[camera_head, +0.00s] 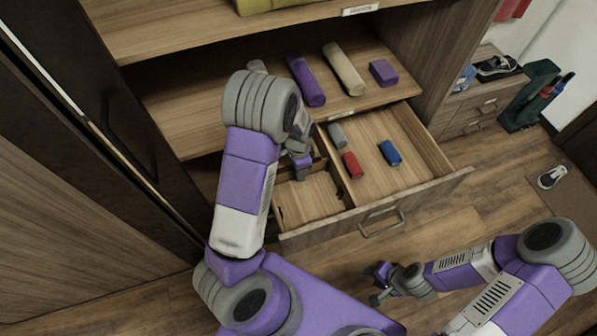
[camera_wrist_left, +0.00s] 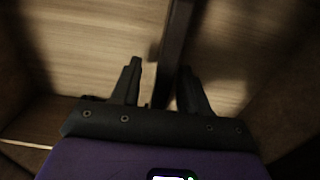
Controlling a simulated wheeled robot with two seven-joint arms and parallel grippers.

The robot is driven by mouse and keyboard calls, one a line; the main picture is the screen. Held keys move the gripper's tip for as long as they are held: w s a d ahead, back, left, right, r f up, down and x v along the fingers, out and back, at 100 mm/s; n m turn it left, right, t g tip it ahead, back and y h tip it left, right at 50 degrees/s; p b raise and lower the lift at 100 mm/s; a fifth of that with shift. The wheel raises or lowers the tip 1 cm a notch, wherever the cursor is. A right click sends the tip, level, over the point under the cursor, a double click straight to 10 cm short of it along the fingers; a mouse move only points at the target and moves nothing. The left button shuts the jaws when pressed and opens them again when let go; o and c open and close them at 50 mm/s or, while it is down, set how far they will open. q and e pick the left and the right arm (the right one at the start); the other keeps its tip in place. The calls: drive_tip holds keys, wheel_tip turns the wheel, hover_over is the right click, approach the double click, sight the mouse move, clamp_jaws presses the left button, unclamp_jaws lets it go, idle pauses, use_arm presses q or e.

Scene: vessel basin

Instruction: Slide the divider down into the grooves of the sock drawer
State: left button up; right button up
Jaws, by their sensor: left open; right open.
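The sock drawer (camera_head: 440,186) is pulled out below the shelf. A thin upright board, which looks like the divider (camera_head: 342,184), stands in it between a small left compartment and a wider right one. Whether it sits fully in its grooves cannot be told. My left gripper (camera_head: 301,167) is over the left part of the drawer, partly hidden by its own arm. In the left wrist view, my left gripper (camera_wrist_left: 161,80) is open, with the dark divider edge (camera_wrist_left: 175,40) running between and beyond its fingers. My right gripper (camera_head: 380,283) is open and empty, above the floor in front of the drawer.
A grey roll (camera_head: 337,134), a red roll (camera_head: 352,165) and a blue roll (camera_head: 390,152) lie in the right compartment. The shelf above holds a purple roll (camera_head: 306,80), a beige roll (camera_head: 344,69) and a purple block (camera_head: 383,72). A dark cabinet door (camera_head: 110,120) stands at left.

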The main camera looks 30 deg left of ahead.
use_arm(q)
drive_tip(key=shift+f, duration=0.3)
drive_tip(key=shift+r, duration=0.1)
drive_tip(key=shift+c, duration=0.2)
clamp_jaws()
drive_tip(key=shift+r, duration=0.15)
